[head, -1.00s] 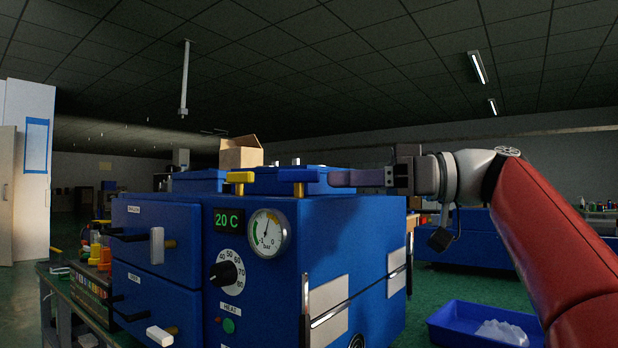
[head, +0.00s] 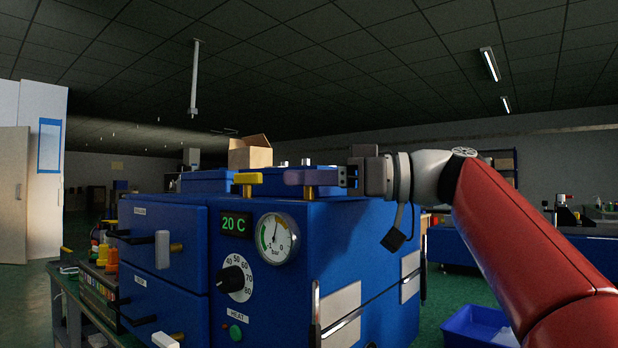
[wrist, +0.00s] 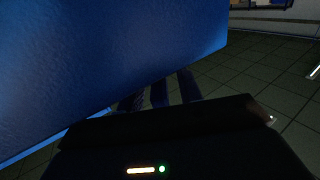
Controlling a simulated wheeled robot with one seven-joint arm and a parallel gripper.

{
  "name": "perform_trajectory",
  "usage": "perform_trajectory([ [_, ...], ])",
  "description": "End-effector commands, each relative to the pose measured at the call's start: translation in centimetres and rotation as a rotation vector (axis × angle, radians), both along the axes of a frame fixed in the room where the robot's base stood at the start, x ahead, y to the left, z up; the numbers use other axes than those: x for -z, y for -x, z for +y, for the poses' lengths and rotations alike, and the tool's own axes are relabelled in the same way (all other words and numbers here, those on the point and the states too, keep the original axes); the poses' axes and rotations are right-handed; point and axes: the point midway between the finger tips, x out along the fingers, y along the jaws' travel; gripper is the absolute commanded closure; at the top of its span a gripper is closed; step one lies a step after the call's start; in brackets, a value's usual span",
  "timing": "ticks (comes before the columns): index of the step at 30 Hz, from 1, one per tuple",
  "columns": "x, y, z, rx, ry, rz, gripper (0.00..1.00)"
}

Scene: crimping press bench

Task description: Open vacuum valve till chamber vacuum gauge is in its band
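The chamber vacuum gauge (head: 276,239) is a round white dial marked -1 to 0 bar on the blue cabinet's front. Its needle points almost straight up, slightly right, outside the green arc at the dial's left. Two yellow-handled valves stand on the cabinet's top front edge: a left one (head: 247,179) and a right one (head: 309,191). Which is the vacuum valve I cannot read. My gripper (head: 288,177) reaches in from the right, its purplish fingers across the right valve's top, hiding most of its handle. Contact and finger gap are unclear; the wrist view shows dark fingers (wrist: 160,92) beside blue.
The blue cabinet (head: 370,260) has a 20 C display (head: 236,224), a heat dial (head: 234,278) and two drawers with white handles (head: 162,249). An open cardboard box (head: 250,153) stands behind. A blue bin (head: 478,327) is on the floor at right.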

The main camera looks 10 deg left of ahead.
Motion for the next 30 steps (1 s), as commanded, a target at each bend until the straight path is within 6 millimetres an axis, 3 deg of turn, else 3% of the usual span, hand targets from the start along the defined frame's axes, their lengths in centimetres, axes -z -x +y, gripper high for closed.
perform_trajectory([
  [3,0.01,-0.01,-0.02,0.0,0.0,0.0,0.65],
  [12,0.01,-0.01,-0.05,0.0,0.0,0.0,1.0],
  [19,-0.25,-0.27,-0.07,-0.055,0.002,0.003,1.0],
  [30,-0.08,-0.12,0.13,-0.403,-0.002,-0.001,1.0],
])
